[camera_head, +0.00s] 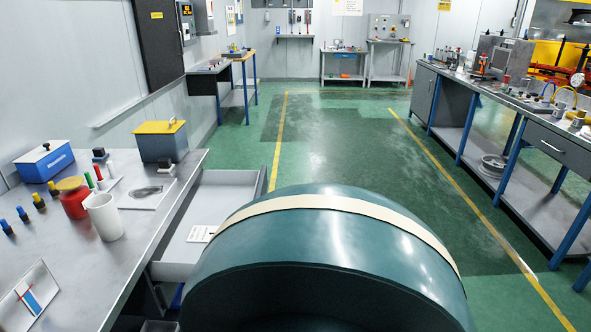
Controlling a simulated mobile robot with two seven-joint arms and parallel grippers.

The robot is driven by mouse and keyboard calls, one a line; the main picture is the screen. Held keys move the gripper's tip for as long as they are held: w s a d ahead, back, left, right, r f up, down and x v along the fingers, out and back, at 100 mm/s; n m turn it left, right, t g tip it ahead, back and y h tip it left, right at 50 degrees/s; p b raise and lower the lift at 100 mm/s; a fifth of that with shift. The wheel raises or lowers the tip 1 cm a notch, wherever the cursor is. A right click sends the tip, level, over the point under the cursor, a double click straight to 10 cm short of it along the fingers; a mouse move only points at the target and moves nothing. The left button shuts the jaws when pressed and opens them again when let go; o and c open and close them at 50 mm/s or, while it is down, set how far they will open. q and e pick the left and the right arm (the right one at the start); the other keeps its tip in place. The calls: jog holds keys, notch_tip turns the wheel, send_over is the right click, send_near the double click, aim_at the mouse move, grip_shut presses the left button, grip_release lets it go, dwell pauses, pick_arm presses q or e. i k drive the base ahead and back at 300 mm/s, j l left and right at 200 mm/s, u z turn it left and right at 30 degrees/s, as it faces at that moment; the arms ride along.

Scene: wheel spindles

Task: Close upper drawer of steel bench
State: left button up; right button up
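The steel bench (75,275) runs along the left side of the view, with a grey metal top. Its upper drawer (222,190) stands open, sticking out to the right of the bench edge over the green floor. A small white card with dark marks (201,233) lies in the drawer. The drawer's near right part is hidden. Neither of my grippers is in view.
On the bench stand a white beaker (104,217), a red jar (73,200), a blue box (44,162) and a yellow-lidded grey box (161,142). Another bench (520,105) lines the right. Green floor (345,135) between is clear.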

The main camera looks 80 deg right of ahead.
aim_at(214, 196)
jog(key=l+z, duration=0.1)
jog(key=z, duration=2.2)
jog(key=i+j+u, duration=0.1)
jog(key=i, duration=0.45)
jog(key=i+j, duration=0.25)
jog(key=i, duration=0.25)
jog(key=u, duration=0.05)
